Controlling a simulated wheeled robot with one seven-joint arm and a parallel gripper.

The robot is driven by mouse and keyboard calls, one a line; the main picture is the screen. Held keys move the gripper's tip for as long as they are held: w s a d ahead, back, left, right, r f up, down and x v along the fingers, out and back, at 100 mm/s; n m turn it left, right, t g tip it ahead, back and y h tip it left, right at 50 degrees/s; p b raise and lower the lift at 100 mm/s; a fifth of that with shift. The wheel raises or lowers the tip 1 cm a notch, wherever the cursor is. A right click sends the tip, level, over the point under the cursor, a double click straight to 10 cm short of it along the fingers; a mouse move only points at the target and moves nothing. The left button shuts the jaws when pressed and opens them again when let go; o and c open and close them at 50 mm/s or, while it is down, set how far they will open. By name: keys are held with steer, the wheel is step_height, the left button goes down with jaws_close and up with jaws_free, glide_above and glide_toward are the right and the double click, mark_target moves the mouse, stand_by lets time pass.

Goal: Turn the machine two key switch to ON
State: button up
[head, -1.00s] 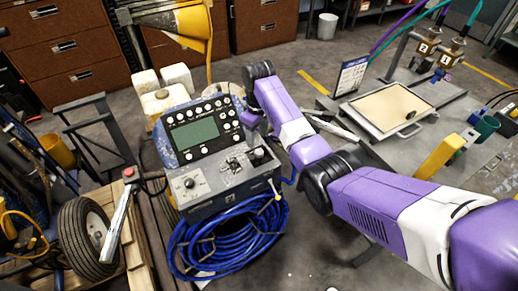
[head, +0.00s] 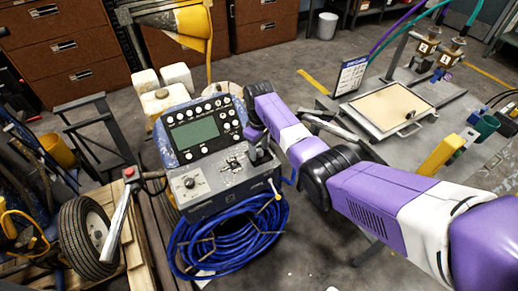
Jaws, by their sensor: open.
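The control console (head: 207,150) of the line striper stands at the centre, with a green display (head: 194,133) and several round knobs. A dark round switch (head: 189,183) sits on the lower left of its front panel. Small levers or switches (head: 234,163) sit in the middle of the lower panel. I cannot read the labels, so I cannot tell which is the machine two key switch or how it is set. My gripper (head: 254,132) is at the console's right edge, small and partly hidden by my own wrist. It is open and holds nothing that I can see.
A coiled blue hose (head: 228,240) hangs below the console. A wheel (head: 88,236) and a grey lever with a red button (head: 121,205) stand at left. A flat tray (head: 393,108) lies on a bench at right. White jugs (head: 160,102) stand behind.

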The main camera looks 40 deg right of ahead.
jaws_close()
steer(key=m, duration=0.5)
steer(key=shift+m+p, duration=0.35)
steer(key=shift+m, duration=0.05)
steer(key=m, duration=0.5)
steer(key=shift+m, duration=0.7)
jaws_free()
